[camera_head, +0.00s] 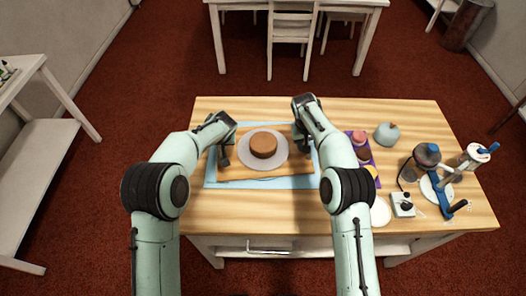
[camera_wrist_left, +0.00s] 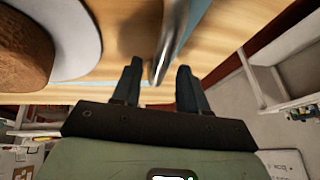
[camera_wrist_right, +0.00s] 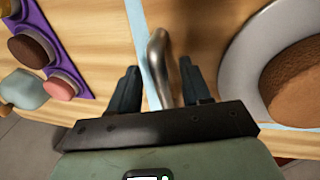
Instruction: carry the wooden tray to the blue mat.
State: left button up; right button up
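The wooden tray (camera_head: 236,174) lies over the blue mat (camera_head: 262,184), whose border shows around it in the head view. A brown cake (camera_head: 263,145) on a pale round plate (camera_head: 243,151) stands on the tray. My left gripper (camera_head: 224,158) is at the tray's left end; in the left wrist view its open fingers (camera_wrist_left: 160,84) straddle a metal handle (camera_wrist_left: 166,45). My right gripper (camera_head: 301,146) is at the right end; in the right wrist view its open fingers (camera_wrist_right: 158,84) straddle the other handle (camera_wrist_right: 158,58). Gaps remain beside both handles. Whether the tray touches the mat is hidden.
Right of the tray, a purple mat (camera_head: 376,160) holds several small cakes. A bluish rounded object (camera_head: 386,134), a small white device (camera_head: 403,205) and blue-handled equipment (camera_head: 440,190) stand further right. The table's left end (camera_head: 196,118) is clear.

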dwell(0.4)
jog(key=shift+r, duration=0.25)
pick_arm(q)
jog(key=v, duration=1.2)
pick_arm(e)
jog(key=v, duration=1.1)
jog(key=shift+a+r, duration=0.15)
jog(key=shift+r, duration=0.15)
pick_arm(q)
jog(key=shift+s+f, duration=0.1)
pick_arm(e)
jog(key=shift+s+f, duration=0.1)
